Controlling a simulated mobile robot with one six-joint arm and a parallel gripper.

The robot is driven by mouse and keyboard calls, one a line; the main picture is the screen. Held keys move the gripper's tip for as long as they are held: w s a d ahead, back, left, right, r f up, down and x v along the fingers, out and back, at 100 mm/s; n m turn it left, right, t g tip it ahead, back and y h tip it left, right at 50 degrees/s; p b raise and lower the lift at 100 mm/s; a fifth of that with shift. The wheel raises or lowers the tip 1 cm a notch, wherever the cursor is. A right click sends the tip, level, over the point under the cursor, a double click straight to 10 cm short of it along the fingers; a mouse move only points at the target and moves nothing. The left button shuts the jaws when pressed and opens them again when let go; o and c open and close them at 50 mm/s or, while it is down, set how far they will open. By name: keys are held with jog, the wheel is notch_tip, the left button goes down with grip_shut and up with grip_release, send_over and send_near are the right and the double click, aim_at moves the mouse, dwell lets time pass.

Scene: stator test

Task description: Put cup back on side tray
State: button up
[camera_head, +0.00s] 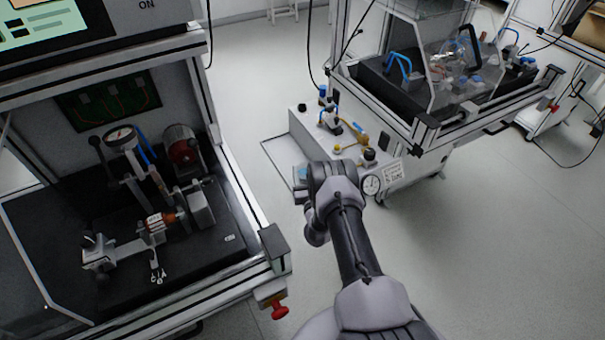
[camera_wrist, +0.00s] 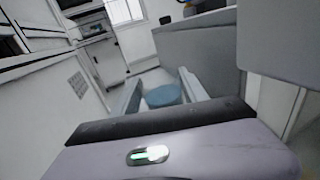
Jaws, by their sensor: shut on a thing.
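My gripper (camera_wrist: 162,90) is shut on a blue round thing, which I take to be the cup (camera_wrist: 163,96); it sits between the two grey fingers in the wrist view. In the head view my gripper (camera_head: 301,184) is at the far end of my arm, mostly hidden by the wrist, and a small light-blue patch shows there. A flat, thin-rimmed tray-like surface (camera_head: 271,153) lies just left of and behind my gripper, beside a white cabinet. I cannot tell for sure that it is the side tray, nor the height of the cup above it.
A stator test bench (camera_head: 150,215) with a red knob (camera_head: 279,310) is at left. Another framed bench (camera_head: 440,85) is at upper right. Open floor (camera_head: 470,240) lies at lower right.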

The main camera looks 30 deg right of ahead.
aim_at(303, 169)
jog(key=w, duration=0.1)
jog(key=b, duration=0.1)
jog(key=w+f, duration=0.1)
jog(key=shift+w+d+f, duration=0.1)
jog(key=shift+w+d, duration=0.25)
jog(key=shift+d, duration=0.05)
jog(key=shift+f+b, duration=0.3)
jog(key=shift+b, duration=0.1)
jog(key=shift+r, duration=0.1)
jog(key=o, duration=1.5)
jog(key=shift+f, duration=0.2)
jog(key=shift+c, duration=0.2)
